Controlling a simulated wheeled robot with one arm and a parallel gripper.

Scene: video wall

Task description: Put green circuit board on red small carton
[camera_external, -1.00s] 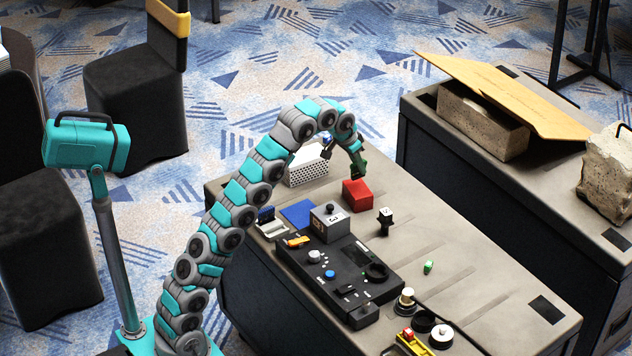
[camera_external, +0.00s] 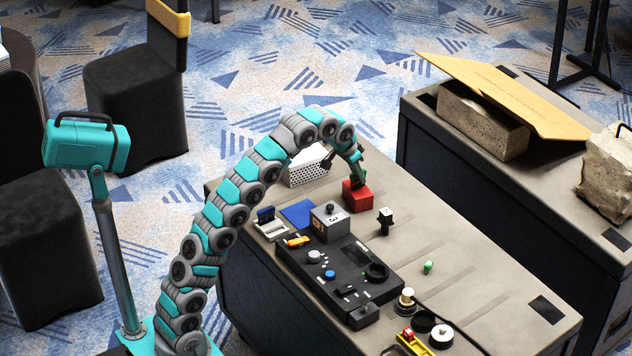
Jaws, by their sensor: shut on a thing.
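The red small carton (camera_external: 357,198) stands on the near table, towards its back left part. My gripper (camera_external: 357,181) is right over the carton, pointing down, and its tips overlap the carton's top in the picture. It is shut on the green circuit board (camera_external: 361,173), of which only a small dark green part shows between and beside the fingers. I cannot tell whether the board touches the carton's top.
A white perforated box (camera_external: 306,168) stands behind and left of the carton. A grey box with a knob (camera_external: 330,224) and a black control panel (camera_external: 335,272) lie in front. A small black item (camera_external: 385,220) stands to the right.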

